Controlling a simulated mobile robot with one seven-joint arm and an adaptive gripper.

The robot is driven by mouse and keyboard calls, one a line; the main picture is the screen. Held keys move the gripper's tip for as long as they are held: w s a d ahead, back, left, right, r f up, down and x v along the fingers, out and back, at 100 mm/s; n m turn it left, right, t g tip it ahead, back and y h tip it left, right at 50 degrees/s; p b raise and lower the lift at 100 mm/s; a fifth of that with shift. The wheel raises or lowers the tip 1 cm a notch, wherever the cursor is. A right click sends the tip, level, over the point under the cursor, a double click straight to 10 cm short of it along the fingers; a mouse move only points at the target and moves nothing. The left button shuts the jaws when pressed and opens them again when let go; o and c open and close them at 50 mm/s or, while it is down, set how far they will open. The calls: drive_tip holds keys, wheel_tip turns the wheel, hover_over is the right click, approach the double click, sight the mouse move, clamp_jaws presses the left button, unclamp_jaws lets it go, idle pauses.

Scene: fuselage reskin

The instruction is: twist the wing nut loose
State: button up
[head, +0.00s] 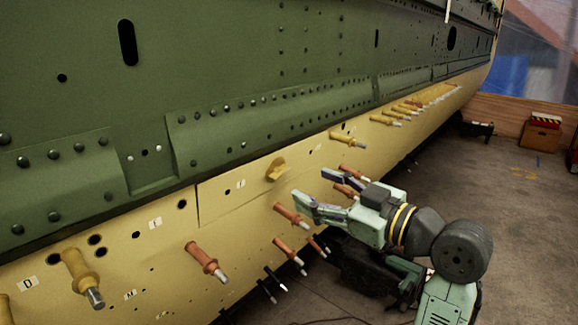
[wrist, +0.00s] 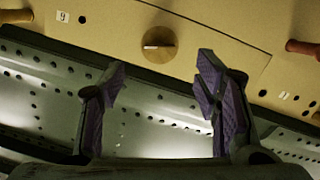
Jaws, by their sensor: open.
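The wing nut (head: 277,169) is a yellow-tan knob with a raised wing on the yellow panel (head: 233,195) below the green skin. In the wrist view the wing nut (wrist: 159,43) shows as a round disc with a bar-like wing lying nearly level. My gripper (head: 312,189) is open and empty, to the right of the wing nut and lower in the head view. In the wrist view my gripper (wrist: 162,72) has its two purple-padded fingers spread, with the wing nut beyond the tips, roughly midway between them. The fingers appear apart from it.
Several copper-coloured pins stick out of the yellow strip near my gripper, one (head: 291,215) close to a finger and another (head: 207,261) lower left. Black pins (head: 276,279) jut out below. A wooden box (head: 541,134) stands on the floor at the far right.

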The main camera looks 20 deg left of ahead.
sight(283, 173)
drive_tip(key=p+x, duration=0.1)
drive_tip(key=x, duration=0.6)
drive_tip(key=shift+w+a+p, duration=0.2)
drive_tip(key=shift+a+p, duration=0.2)
drive_tip(key=shift+c, duration=0.2)
drive_tip(key=c, duration=1.1)
drive_tip(key=shift+r+m+g+p, duration=0.1)
drive_tip(key=shift+m+g+p, duration=0.3)
drive_tip(key=shift+m, duration=1.1)
drive_tip(key=o, duration=1.1)
drive_tip(key=shift+o, duration=0.2)
